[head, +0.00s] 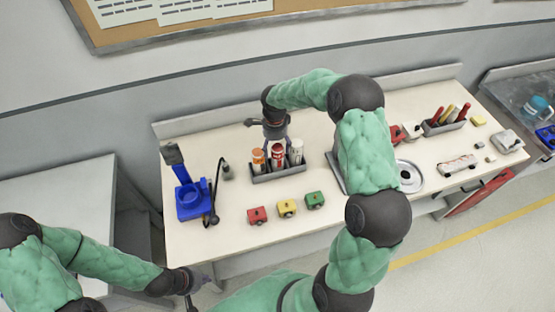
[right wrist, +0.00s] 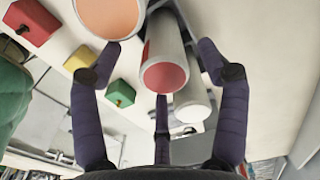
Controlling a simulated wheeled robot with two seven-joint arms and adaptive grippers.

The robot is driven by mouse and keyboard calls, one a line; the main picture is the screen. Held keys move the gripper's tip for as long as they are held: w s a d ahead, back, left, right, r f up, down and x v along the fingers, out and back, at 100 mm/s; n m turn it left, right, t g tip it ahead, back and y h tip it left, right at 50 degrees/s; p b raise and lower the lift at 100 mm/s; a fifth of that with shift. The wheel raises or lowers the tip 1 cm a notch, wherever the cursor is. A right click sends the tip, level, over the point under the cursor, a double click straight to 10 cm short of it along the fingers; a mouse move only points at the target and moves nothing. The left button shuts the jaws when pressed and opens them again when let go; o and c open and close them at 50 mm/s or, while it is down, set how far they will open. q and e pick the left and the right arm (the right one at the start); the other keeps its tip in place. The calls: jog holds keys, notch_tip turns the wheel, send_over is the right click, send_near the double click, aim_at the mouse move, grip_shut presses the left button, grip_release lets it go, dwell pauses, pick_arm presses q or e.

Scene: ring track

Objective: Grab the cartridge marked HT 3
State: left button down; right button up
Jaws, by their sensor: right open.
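A grey rack (head: 279,175) on the bench holds three upright cartridges: an orange-topped one (head: 258,160), a red one (head: 277,158) in the middle and a white one (head: 296,152). No HT 3 marking is readable. My right gripper (head: 273,138) is just above and behind the rack, pointing down. In the right wrist view its spread fingers (right wrist: 160,62) are open around the end of the red cartridge (right wrist: 165,75); contact cannot be told. The orange (right wrist: 108,15) and white (right wrist: 192,105) cartridges are close beside it. My left gripper (head: 196,284) is low, off the bench's front left; its fingers are unclear.
Red (head: 257,215), yellow (head: 287,208) and green (head: 315,200) blocks stand in front of the rack. A blue device (head: 192,200) with a black cable is left. My right arm covers the bench's middle; a tool holder (head: 444,125) stands further right.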

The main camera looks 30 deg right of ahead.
aim_at(278, 159)
jog(key=shift+s+d+f, duration=0.1)
jog(key=shift+d+f, duration=0.15)
jog(key=shift+f, duration=1.2)
jog(key=shift+s+d+f, duration=0.1)
jog(key=shift+d+f, duration=0.1)
jog(key=shift+f, duration=1.25)
jog(key=shift+c, duration=0.3)
jog(key=shift+r, duration=0.1)
grip_shut()
